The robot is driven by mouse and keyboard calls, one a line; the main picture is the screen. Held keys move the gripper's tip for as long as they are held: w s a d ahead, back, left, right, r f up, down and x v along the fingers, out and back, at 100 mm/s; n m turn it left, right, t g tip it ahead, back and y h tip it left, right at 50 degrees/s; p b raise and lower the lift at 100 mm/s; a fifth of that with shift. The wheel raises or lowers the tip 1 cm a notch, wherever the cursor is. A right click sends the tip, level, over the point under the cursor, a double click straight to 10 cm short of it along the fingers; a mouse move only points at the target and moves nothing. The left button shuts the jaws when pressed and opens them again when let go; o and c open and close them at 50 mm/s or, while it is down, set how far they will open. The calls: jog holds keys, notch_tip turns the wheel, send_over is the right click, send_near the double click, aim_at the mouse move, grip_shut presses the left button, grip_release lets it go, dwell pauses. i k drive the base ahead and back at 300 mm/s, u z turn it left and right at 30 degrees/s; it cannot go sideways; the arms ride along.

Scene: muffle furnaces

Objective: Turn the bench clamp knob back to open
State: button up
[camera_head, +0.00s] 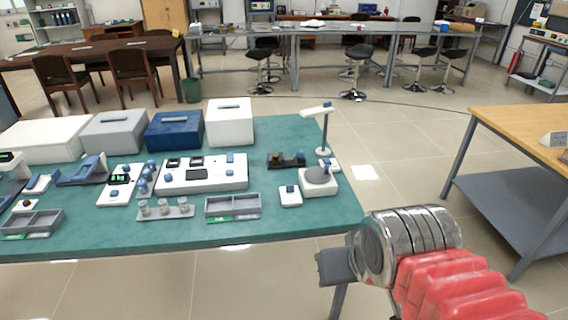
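I cannot make out the bench clamp knob for certain. A small dark device with a yellowish part (287,160) lies toward the right of the green bench (330,220); it may be the clamp, but it is too small to tell. My gripper (335,266) is in front of the bench's near right edge, apart from these devices. Its dark end is seen side-on, and I see nothing held in it. Whether its fingers are open or shut does not show.
A white stand with a dark post (325,130) rises at the bench's right edge. Large boxes, one of them blue (174,130), line the back. Grey trays (232,206) and small vials (164,206) sit at the front. A wooden-topped table (530,125) stands at right, with free floor between.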

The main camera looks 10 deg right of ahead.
aim_at(300, 154)
jog(key=k, duration=0.65)
jog(key=u, duration=0.2)
jog(key=i, duration=0.6)
jog(key=u, duration=0.45)
jog(key=i, duration=1.55)
jog(key=z, duration=0.05)
